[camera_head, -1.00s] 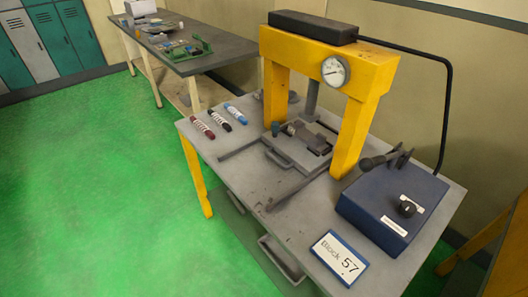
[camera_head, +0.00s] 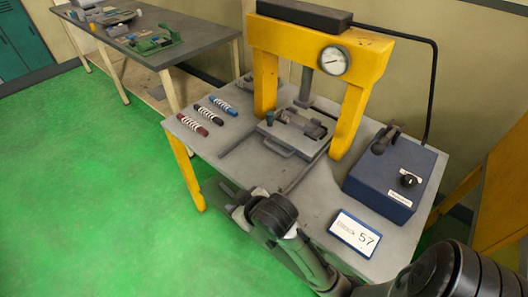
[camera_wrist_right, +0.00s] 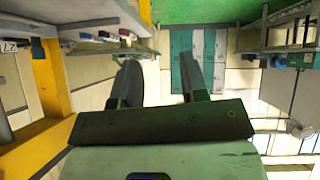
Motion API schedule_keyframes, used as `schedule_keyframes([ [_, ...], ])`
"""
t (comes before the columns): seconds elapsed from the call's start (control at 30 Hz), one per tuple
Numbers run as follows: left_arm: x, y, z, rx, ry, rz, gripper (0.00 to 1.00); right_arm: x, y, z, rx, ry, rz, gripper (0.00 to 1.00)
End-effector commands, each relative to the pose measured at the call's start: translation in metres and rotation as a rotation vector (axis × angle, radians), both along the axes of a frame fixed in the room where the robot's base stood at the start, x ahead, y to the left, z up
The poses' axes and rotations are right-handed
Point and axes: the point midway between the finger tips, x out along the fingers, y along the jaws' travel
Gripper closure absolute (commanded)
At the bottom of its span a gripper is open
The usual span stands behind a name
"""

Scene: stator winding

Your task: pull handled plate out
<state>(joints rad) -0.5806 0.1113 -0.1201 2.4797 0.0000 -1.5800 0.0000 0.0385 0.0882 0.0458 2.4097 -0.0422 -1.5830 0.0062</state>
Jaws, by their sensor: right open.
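The handled plate (camera_head: 294,134) is a grey flat plate on the table between the yellow legs of the press. Its loop handle (camera_head: 278,148) faces the front left of the table. A small grey part with a cylinder lies on top of the plate. My right gripper (camera_head: 228,194) is at the table's front edge, nearer the camera than the handle and apart from it. In the right wrist view its two fingers (camera_wrist_right: 162,80) stand apart with nothing between them. My left gripper is not in view.
Several markers (camera_head: 208,114) lie on the table's left part. Rails (camera_head: 303,172) flank the plate. A blue control box (camera_head: 392,178) and a "57" sign (camera_head: 354,232) stand on the right. The yellow press (camera_head: 355,100) rises over the plate.

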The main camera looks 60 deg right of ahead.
Motion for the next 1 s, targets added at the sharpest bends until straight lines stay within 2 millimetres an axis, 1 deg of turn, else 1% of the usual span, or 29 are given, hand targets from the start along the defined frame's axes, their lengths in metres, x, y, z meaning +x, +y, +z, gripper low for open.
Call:
schedule_keyframes([
  [0.03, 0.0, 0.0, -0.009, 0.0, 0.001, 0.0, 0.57, 0.02, -0.014, 0.02, 0.004, -0.068, -0.045, 0.6],
  [0.07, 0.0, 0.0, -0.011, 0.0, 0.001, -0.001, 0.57, 0.03, -0.022, 0.032, 0.009, -0.101, -0.073, 0.6],
  [0.1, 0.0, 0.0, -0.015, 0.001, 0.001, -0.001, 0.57, 0.041, -0.035, 0.049, 0.016, -0.145, -0.113, 0.6],
  [0.17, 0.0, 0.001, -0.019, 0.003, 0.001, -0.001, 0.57, 0.056, -0.055, 0.074, 0.033, -0.206, -0.181, 0.6],
  [0.2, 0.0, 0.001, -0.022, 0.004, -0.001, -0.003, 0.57, 0.064, -0.069, 0.091, 0.049, -0.245, -0.228, 0.6],
  [0.27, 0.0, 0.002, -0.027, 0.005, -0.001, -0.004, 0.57, 0.074, -0.091, 0.115, 0.081, -0.3, -0.304, 0.6],
  [0.3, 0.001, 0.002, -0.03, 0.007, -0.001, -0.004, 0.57, 0.079, -0.107, 0.13, 0.107, -0.333, -0.359, 0.6],
  [0.37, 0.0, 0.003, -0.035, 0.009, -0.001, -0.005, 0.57, 0.084, -0.132, 0.15, 0.157, -0.376, -0.448, 0.6],
  [0.4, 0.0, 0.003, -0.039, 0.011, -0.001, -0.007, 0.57, 0.086, -0.149, 0.161, 0.198, -0.402, -0.51, 0.6],
  [0.47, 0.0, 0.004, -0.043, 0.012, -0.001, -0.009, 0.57, 0.087, -0.176, 0.176, 0.271, -0.433, -0.611, 0.6],
  [0.5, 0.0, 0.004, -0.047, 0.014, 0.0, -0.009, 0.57, 0.086, -0.194, 0.182, 0.328, -0.448, -0.684, 0.6],
  [0.53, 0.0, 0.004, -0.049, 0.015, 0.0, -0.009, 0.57, 0.086, -0.207, 0.186, 0.375, -0.455, -0.741, 0.6],
  [0.6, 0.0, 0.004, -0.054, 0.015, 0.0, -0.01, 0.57, 0.084, -0.237, 0.187, 0.5, -0.456, -0.882, 0.6],
  [0.67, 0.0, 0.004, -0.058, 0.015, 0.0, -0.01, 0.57, 0.082, -0.26, 0.18, 0.623, -0.439, -1.018, 0.6],
  [0.7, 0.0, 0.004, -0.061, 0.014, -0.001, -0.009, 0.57, 0.081, -0.273, 0.171, 0.713, -0.418, -1.119, 0.6],
  [0.77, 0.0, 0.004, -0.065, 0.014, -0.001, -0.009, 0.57, 0.08, -0.29, 0.151, 0.862, -0.364, -1.3, 0.6],
  [0.8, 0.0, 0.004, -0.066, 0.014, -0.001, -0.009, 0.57, 0.079, -0.296, 0.136, 0.945, -0.327, -1.417, 0.6],
  [0.87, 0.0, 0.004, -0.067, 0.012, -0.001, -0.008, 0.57, 0.078, -0.299, 0.115, 1.04, -0.276, -1.587, 0.6],
  [0.9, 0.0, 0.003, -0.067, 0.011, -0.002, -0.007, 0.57, 0.077, -0.3, 0.103, 1.089, -0.25, -1.698, 0.6],
  [1.0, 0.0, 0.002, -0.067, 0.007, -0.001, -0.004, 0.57, 0.073, -0.298, 0.076, 1.172, -0.211, -1.971, 0.6],
])
